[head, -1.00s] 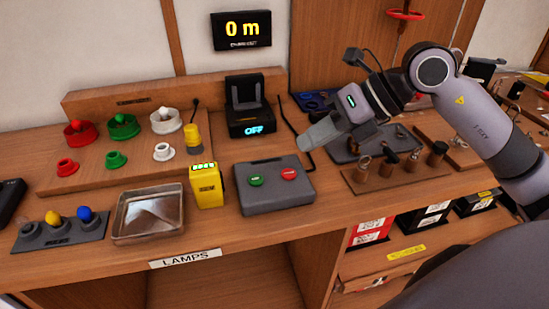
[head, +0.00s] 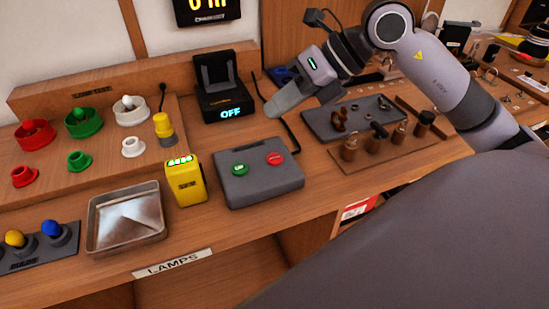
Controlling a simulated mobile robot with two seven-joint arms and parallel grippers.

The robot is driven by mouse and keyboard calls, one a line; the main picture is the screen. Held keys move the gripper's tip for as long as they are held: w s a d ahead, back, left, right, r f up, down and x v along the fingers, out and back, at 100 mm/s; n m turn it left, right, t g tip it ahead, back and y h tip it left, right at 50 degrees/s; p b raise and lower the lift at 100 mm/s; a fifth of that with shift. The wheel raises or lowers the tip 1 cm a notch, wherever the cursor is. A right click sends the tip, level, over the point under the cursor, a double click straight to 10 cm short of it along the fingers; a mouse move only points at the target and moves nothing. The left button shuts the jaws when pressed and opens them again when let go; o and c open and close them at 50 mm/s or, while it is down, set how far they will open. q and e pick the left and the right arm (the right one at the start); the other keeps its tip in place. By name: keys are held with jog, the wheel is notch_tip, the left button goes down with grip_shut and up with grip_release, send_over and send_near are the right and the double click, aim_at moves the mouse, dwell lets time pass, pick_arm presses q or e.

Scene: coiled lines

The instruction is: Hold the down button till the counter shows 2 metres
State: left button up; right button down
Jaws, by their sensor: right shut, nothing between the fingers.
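The grey control box (head: 258,191) lies on the bench with a green button (head: 240,169) at left and a red button (head: 276,158) at right. Their small labels are too blurred to read. The counter (head: 205,8) on the wall is cut by the top edge; the lower part of its yellow digits fits 0 m. My right gripper (head: 273,108) is shut and empty. It shows above the red button in the picture, apart from the box. My left gripper is not in view.
A yellow device (head: 186,181) and a metal tray (head: 90,232) stand left of the box. A black unit reading OFF (head: 229,99) is behind it. A dark tray (head: 330,128) and a peg board (head: 352,167) lie to the right.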

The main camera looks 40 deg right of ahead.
jog(key=b, duration=0.5)
send_over(280, 157)
notch_tip(280, 157, down, 7)
jog(key=shift+f, duration=0.15)
jog(key=shift+f+b, duration=0.3)
jog(key=shift+b, duration=0.15)
dwell(0.5)
dwell(0.7)
jog(key=shift+f+b, duration=0.4)
jog(key=shift+b, duration=0.05)
jog(key=shift+f+b, duration=0.45)
dwell(4.4)
